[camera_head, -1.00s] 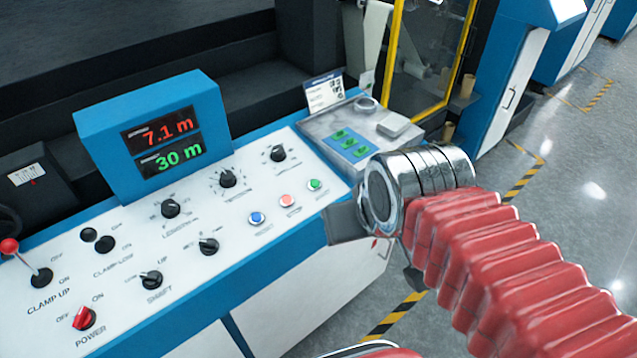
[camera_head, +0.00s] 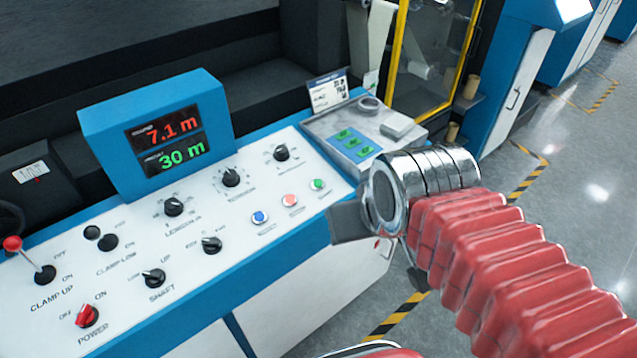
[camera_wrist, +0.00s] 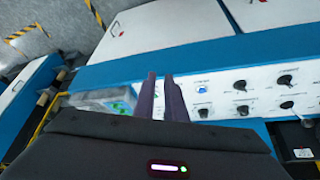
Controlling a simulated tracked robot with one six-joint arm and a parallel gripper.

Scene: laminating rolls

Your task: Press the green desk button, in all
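The green desk button (camera_head: 318,184) is a small round button on the white sloping control panel, rightmost in a row with a red one and a blue one. My gripper (camera_head: 346,222) is in front of the panel's front edge, to the right of and below the green button in the head view, apart from it. In the wrist view my two dark fingers (camera_wrist: 160,74) point at the panel with a narrow gap between them and nothing held.
The red button (camera_head: 290,200) and blue button (camera_head: 260,217) sit close to the left. Black knobs (camera_head: 231,177) and a display (camera_head: 165,140) reading 7.1 m and 30 m stand farther left. A grey tray (camera_head: 345,125) with green-marked pads lies behind.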

